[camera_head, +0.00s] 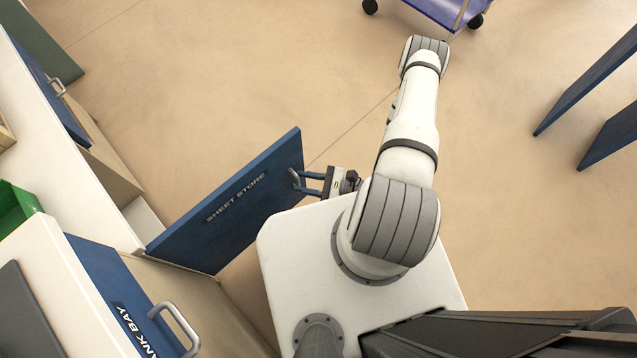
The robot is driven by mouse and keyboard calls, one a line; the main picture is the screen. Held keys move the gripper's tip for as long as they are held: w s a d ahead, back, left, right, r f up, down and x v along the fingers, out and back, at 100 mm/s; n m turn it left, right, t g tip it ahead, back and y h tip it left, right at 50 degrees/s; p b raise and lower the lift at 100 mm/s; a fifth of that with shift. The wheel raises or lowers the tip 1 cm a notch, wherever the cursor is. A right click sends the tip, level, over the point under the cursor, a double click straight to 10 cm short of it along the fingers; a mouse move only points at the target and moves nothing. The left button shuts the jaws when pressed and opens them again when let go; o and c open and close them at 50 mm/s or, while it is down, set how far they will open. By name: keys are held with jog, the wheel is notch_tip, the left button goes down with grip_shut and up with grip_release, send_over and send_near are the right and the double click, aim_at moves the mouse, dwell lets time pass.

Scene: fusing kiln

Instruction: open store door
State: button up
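The store door (225,208), a blue panel lettered "SHEET STORE", stands swung out from the white-topped cabinet at the left. Its hinge side is at the cabinet, and its free edge points up and right. A small grey handle (294,180) sits near that free edge. My gripper (307,183) is at the handle, its two bluish fingers reaching left to it from the grey gripper body. The fingers show apart from each other at this size. Whether they are clamped on the handle or only around it is too small to tell.
A blue front lettered "...NK BAY" (105,275) with a grey handle (175,325) is at the lower left. Another blue front (60,105) is at the upper left. A green bin (14,207) stands on the counter. A purple cart (440,8) is at the top. Floor between is clear.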

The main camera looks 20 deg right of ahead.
jog(key=v, duration=0.6)
jog(key=shift+s+d+p, duration=0.3)
jog(key=shift+d+p, duration=0.05)
jog(key=shift+a, duration=0.1)
dwell(0.4)
jog(key=x, duration=0.7)
jog(key=shift+w+a+b, duration=0.2)
jog(key=shift+w+b, duration=0.1)
jog(key=shift+b, duration=0.15)
dwell(0.4)
